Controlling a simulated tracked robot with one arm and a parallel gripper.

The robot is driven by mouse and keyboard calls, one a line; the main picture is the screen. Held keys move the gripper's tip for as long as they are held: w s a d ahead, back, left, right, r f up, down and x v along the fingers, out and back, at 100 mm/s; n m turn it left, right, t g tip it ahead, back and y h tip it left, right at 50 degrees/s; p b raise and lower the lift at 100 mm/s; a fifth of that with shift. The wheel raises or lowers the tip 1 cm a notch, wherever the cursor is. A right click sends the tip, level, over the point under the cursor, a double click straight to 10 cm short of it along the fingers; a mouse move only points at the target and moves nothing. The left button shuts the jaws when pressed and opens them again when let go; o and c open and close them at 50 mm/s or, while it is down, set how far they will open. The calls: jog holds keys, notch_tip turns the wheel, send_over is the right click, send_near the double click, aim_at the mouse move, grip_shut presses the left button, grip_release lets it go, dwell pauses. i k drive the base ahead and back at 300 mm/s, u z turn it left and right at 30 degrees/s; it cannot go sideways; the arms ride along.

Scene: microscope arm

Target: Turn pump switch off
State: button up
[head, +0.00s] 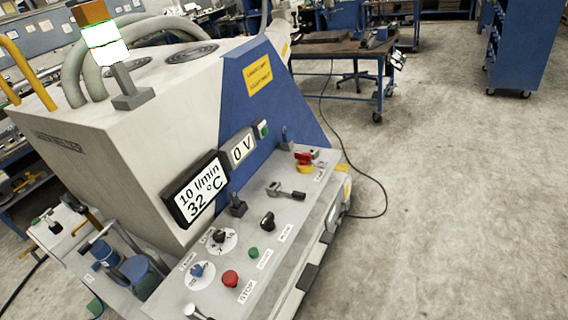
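A control panel (258,240) slopes along the front of a white and blue machine. It carries a black rotary switch (267,220) with a small label, a grey lever switch (287,192), a red and yellow switch (304,160), a black dial (219,237) and a blue dial (197,270). The labels are too small to read, so I cannot tell which control is the pump switch. A display (197,189) reads 10 l/min and 32 °C. My gripper is not in view.
A red stop button (230,278) and a green button (254,253) sit on the panel. Another display (241,148) reads 0 V. A black cable (352,170) lies on the floor. The concrete floor (450,210) right of the machine is clear. A workbench (345,50) stands behind.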

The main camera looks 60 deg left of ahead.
aim_at(267, 222)
jog(key=u, duration=0.5)
jog(key=i, duration=1.1)
jog(key=u, duration=0.85)
jog(key=k, duration=0.8)
jog(key=u, duration=0.2)
jog(key=i, duration=0.85)
jog(key=z, duration=0.05)
